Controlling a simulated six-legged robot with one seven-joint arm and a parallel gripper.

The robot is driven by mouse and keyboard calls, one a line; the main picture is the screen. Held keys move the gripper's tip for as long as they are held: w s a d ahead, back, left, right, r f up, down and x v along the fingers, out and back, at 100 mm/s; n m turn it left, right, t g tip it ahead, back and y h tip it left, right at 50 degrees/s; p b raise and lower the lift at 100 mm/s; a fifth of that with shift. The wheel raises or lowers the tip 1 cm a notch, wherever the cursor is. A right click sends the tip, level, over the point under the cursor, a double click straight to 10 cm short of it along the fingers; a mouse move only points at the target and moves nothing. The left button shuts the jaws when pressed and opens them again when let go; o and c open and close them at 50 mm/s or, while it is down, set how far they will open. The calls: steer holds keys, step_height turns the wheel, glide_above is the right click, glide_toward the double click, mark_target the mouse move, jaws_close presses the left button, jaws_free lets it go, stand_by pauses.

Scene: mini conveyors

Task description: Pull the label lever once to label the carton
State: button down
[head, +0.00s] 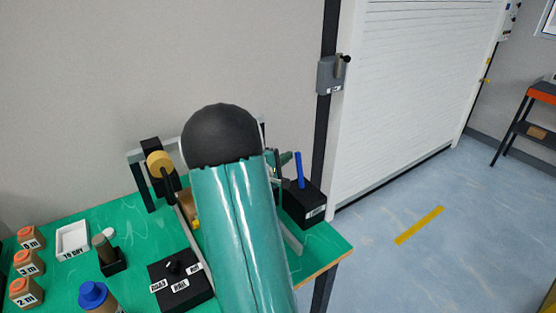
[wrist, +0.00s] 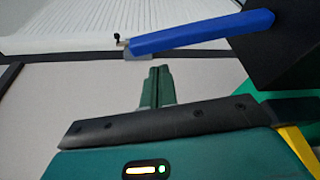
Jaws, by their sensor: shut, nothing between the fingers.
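The blue lever (head: 299,170) stands nearly upright on a black box (head: 308,205) with a small white tag at the right end of the green table. In the wrist view the blue lever (wrist: 200,33) crosses the upper part, joined to the dark box (wrist: 285,45) at right. My gripper (wrist: 156,72) is shut and empty, its fingertips below the lever in that picture, with no visible contact. In the head view my gripper (head: 286,158) shows partly behind my arm, just left of the lever. I cannot pick out the carton for sure; my arm hides the table's middle.
On the green table (head: 130,220) are a black box with several tags (head: 180,285), a white tray (head: 72,240), a blue-capped bottle (head: 95,297) and several orange-brown blocks (head: 27,262). A tan roller (head: 160,163) stands at the back.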

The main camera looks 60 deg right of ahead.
steer(key=shift+s+a+r, duration=0.1)
steer(key=shift+s+a, duration=0.15)
steer(key=shift+s, duration=0.2)
steer(key=shift+s+a+r, duration=0.1)
steer(key=shift+s+a, duration=0.1)
steer(key=shift+s, duration=0.25)
